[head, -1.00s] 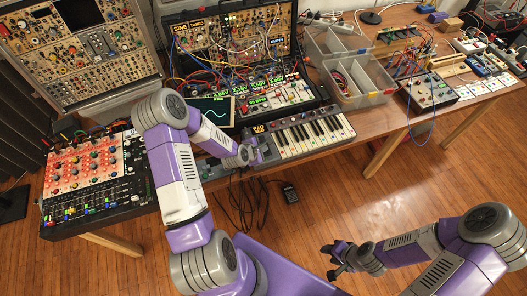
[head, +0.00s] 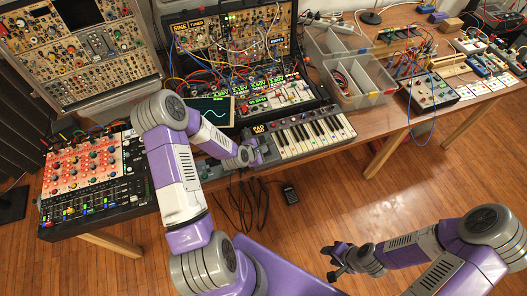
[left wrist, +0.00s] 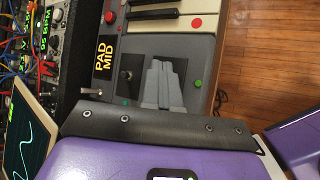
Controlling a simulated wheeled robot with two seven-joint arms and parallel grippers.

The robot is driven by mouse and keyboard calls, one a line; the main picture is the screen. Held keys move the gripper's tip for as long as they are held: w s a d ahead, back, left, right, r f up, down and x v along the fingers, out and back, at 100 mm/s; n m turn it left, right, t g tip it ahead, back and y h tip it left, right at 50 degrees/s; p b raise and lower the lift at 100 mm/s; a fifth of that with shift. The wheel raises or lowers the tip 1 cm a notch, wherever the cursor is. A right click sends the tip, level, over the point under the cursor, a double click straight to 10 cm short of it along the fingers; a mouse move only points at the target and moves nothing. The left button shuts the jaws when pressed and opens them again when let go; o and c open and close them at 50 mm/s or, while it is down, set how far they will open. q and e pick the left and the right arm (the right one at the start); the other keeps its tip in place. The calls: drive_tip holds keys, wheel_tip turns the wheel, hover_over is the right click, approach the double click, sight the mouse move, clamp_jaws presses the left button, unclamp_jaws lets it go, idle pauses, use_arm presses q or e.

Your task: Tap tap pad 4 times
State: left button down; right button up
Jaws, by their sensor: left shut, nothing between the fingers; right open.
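My left gripper (head: 255,150) is shut and empty over the left end of the small keyboard (head: 310,137). My right gripper (head: 334,261) is open and empty above the floor, away from the table.
Behind the keyboard stands a synth case (head: 235,40) with many patch cables. A small screen (head: 212,110) is close to my left wrist. A mixer-like panel (head: 90,180) lies at left, clear bins (head: 345,70) at right. A black pedal (head: 289,193) is on the floor.

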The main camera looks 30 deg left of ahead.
use_arm(q)
drive_tip(key=shift+r+p, duration=0.5)
drive_tip(key=shift+r, duration=0.3)
drive_tip(key=shift+r+p, duration=1.8)
drive_tip(key=shift+r, duration=0.75)
drive_tip(key=shift+f, duration=0.1)
idle(0.4)
